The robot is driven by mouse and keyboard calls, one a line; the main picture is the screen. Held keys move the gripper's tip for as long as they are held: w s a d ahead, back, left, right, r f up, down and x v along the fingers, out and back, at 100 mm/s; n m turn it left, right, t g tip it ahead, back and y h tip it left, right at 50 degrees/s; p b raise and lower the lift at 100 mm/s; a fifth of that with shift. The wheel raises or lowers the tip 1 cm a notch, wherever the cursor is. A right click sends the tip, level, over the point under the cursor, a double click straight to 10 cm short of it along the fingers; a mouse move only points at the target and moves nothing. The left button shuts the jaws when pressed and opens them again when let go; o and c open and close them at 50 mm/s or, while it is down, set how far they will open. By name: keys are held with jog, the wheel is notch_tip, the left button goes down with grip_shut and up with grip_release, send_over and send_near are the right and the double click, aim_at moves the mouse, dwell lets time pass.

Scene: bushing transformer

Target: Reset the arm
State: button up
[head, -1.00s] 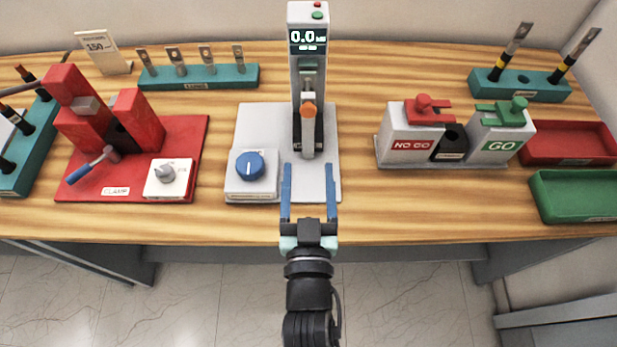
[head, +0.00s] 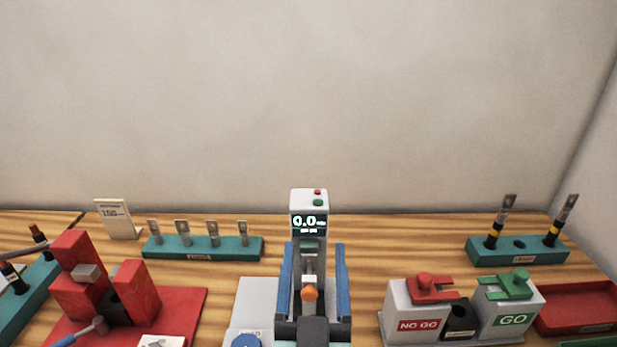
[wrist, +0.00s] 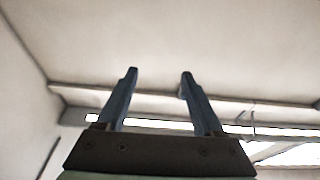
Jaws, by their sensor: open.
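My gripper (head: 315,270) is open and empty at the bottom middle of the head view, its two blue fingers pointing up. The fingers appear on either side of the white test stand (head: 309,199) with its "0.0" display, which stands behind them; I see no contact. In the wrist view my gripper (wrist: 158,78) also shows open, with nothing between the fingers. Beyond it are only pale, plain surfaces and a bright strip.
A red clamp (head: 132,290) stands at the left. A teal rack (head: 203,248) with several lugs is at the back. NO GO (head: 415,310) and GO (head: 510,308) blocks, a teal holder (head: 518,252) and a red tray (head: 580,308) are at the right.

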jog(key=s+r+t, duration=0.2)
jog(key=s+r, duration=0.1)
jog(key=r, duration=0.8)
jog(key=s+r+t, duration=0.2)
jog(key=s+r, duration=0.1)
jog(key=r, duration=0.9)
jog(key=s+r+t, duration=0.2)
jog(key=s+r, duration=0.1)
jog(key=r, duration=0.8)
notch_tip(320, 180, down, 46)
jog(key=s+b, duration=0.1)
jog(key=b, duration=4.6)
jog(key=shift+s+a+f+n+y, duration=0.25)
jog(key=shift+s+n+y, duration=0.05)
jog(key=shift+y, duration=0.1)
jog(key=shift+o, duration=0.3)
jog(key=shift+r, duration=0.1)
